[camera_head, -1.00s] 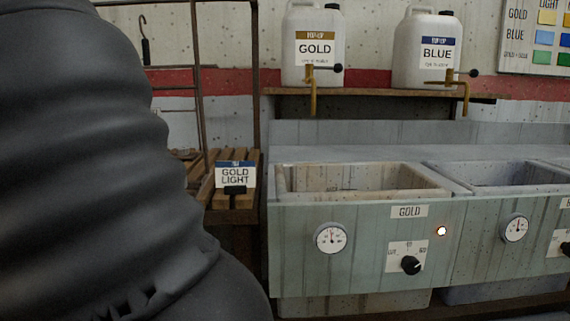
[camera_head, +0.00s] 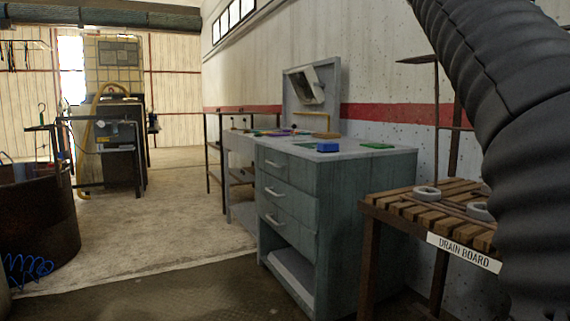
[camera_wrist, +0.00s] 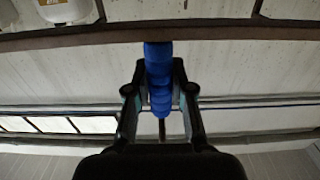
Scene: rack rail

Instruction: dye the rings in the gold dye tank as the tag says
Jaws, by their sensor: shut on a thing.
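My gripper (camera_wrist: 158,78) shows in the wrist view, its two fingers shut on a blue ribbed handle (camera_wrist: 158,58) with a thin dark rod at its lower end. What the handle belongs to is not clear from this view. Grey rings lie on the slatted drain board (camera_head: 411,208) at the right of the head view: one ring (camera_head: 427,192) is in full view and another (camera_head: 480,210) is partly hidden behind my arm. The gold dye tank and the tag are outside the head view now. Part of a white jug with a gold label (camera_wrist: 66,10) shows in the wrist view.
A grey-green drawer cabinet (camera_head: 338,208) stands left of the drain board, with a blue block (camera_head: 327,147) and green pieces on top. A dark round drum (camera_head: 38,228) stands at the far left. Open floor (camera_head: 165,215) runs between them.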

